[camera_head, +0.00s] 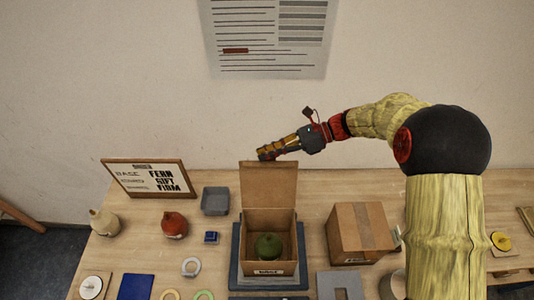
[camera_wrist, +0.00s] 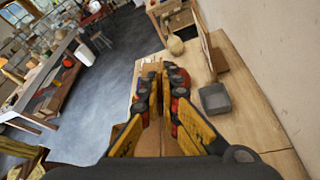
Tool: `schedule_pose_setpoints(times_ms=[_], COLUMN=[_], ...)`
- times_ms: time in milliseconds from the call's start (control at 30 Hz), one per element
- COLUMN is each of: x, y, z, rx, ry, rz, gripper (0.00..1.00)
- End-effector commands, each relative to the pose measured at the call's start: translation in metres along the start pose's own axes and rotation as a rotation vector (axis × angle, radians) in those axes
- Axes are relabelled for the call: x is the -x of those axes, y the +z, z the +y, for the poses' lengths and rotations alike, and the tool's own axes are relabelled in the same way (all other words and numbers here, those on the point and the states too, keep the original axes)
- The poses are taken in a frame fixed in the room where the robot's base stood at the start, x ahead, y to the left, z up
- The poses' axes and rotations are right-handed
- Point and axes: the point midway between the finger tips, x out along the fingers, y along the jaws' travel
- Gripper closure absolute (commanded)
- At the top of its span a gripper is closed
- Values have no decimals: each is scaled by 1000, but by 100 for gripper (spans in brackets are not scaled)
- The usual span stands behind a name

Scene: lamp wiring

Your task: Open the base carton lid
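The base carton (camera_head: 270,222) is an open brown cardboard box near the middle of the table. Its lid (camera_head: 269,184) stands upright at the back edge, leaving the inside in view. A dark green rounded object (camera_head: 268,246) sits inside. My gripper (camera_head: 267,153) is just above the lid's top edge, near its left-to-middle part, pointing left and slightly down. In the wrist view the fingers (camera_wrist: 165,72) lie close together with only a narrow gap, and nothing is clearly held. Brown cardboard shows below and between them. Whether the fingers touch the lid is hard to tell.
A closed, taped carton (camera_head: 360,232) stands to the right. A grey tray (camera_head: 215,201), a red vase-like object (camera_head: 174,225), a cream one (camera_head: 104,222) and a framed sign (camera_head: 148,178) are to the left. Small parts lie along the front. Air above the table's left is free.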

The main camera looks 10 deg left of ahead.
Motion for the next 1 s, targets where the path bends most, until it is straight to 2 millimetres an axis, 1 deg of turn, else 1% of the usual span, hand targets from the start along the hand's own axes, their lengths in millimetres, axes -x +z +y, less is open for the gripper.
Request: schedule_pose_setpoints(times_ms=[833, 933, 1000], x=[0, 0, 0], y=[0, 0, 0], z=[0, 5, 12], rx=[2, 20, 48], ry=[-2, -9, -20], rz=[0, -1, -1], gripper=[100, 100, 100])
